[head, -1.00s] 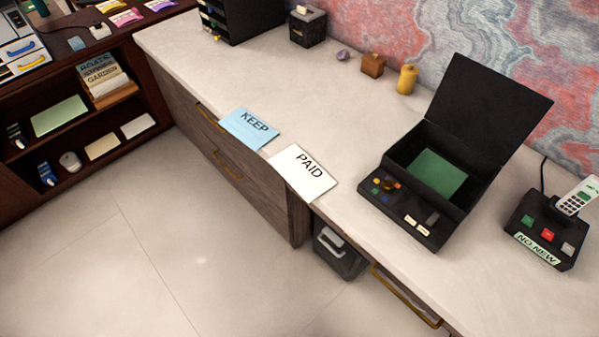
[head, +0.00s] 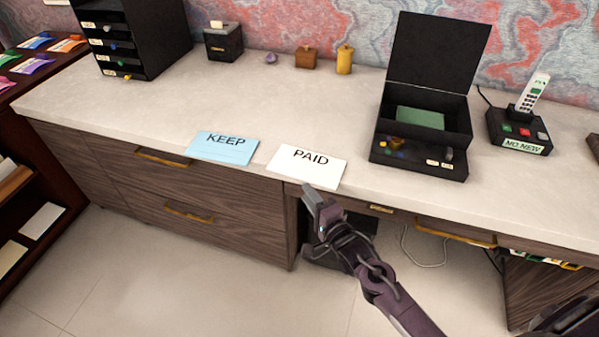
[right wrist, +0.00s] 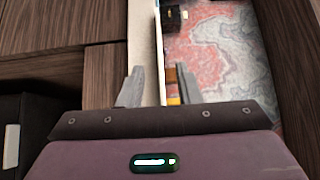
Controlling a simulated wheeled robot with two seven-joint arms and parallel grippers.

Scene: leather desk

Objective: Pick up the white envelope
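The white envelope marked PAID (head: 306,170) lies flat at the front edge of the desk in the head view, its near edge at or slightly over the edge. A blue envelope marked KEEP (head: 222,149) lies to its left. My right gripper (head: 316,194) is in front of the desk edge, just below the white envelope, and holds nothing I can see. In the right wrist view its two fingers (right wrist: 158,88) stand apart, with a thin pale edge between them that may be the envelope. My left gripper is not in view.
An open black box (head: 420,167) with a green item inside stands right of the envelopes. A phone on a base (head: 519,133) is farther right. A black drawer unit (head: 150,35) stands back left. Drawers with brass handles (head: 190,213) lie below the desk (head: 110,110).

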